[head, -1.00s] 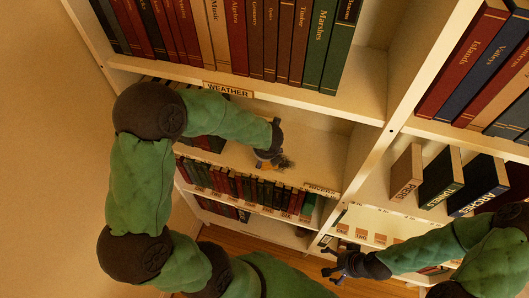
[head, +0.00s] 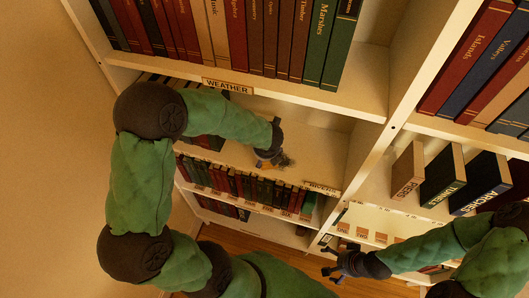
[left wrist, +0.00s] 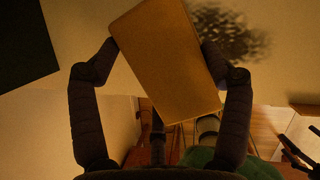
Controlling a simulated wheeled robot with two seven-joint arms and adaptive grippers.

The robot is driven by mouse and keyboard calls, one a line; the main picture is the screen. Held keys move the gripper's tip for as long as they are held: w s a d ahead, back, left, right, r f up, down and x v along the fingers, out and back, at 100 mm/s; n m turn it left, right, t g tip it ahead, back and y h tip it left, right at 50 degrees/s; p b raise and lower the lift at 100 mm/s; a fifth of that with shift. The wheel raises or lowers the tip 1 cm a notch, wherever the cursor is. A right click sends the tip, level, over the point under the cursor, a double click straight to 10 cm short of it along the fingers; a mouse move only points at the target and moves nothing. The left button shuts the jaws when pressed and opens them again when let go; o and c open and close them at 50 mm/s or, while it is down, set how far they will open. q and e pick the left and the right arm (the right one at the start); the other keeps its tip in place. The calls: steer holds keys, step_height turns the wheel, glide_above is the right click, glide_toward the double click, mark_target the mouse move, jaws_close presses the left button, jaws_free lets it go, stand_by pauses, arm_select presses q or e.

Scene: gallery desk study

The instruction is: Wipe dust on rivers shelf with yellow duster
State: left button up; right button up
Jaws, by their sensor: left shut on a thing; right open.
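The yellow duster (left wrist: 165,65) is a flat block, tilted between the two fingers of my left gripper (left wrist: 160,48) in the left wrist view. In the head view my left gripper (head: 268,158) is over the shelf with the RIVERS label (head: 321,187), and the duster is mostly hidden there. A dark dust patch (head: 285,161) lies on that pale shelf (head: 318,148), just right of the gripper. In the left wrist view the dust (left wrist: 232,30) is beside the duster's upper right side. Contact between duster and shelf cannot be told. My right gripper (head: 334,263) is open and empty at lower right.
The shelf with the WEATHER label (head: 228,87) and a row of tall books (head: 250,35) is above my left forearm. A row of small books (head: 240,184) stands below the RIVERS shelf. An upright divider (head: 385,140) bounds the bay at right.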

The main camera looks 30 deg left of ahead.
arm_select(q)
steer(key=shift+f+b, duration=0.75)
steer(key=shift+f, duration=0.05)
steer(key=shift+w+d+r, duration=0.1)
steer(key=shift+w+d, duration=0.15)
steer(key=shift+d, duration=0.65)
steer(key=shift+w+d, duration=0.2)
steer(key=shift+d, duration=0.7)
steer(key=shift+d, duration=0.1)
steer(key=shift+w+d, duration=0.2)
steer(key=shift+d, duration=0.6)
steer(key=shift+w+d, duration=0.2)
steer(key=shift+d, duration=0.6)
steer(key=shift+w+d, duration=0.2)
steer(key=shift+d, duration=0.75)
steer(key=shift+w+d, duration=0.2)
steer(key=shift+d, duration=0.75)
steer(key=shift+a, duration=0.1)
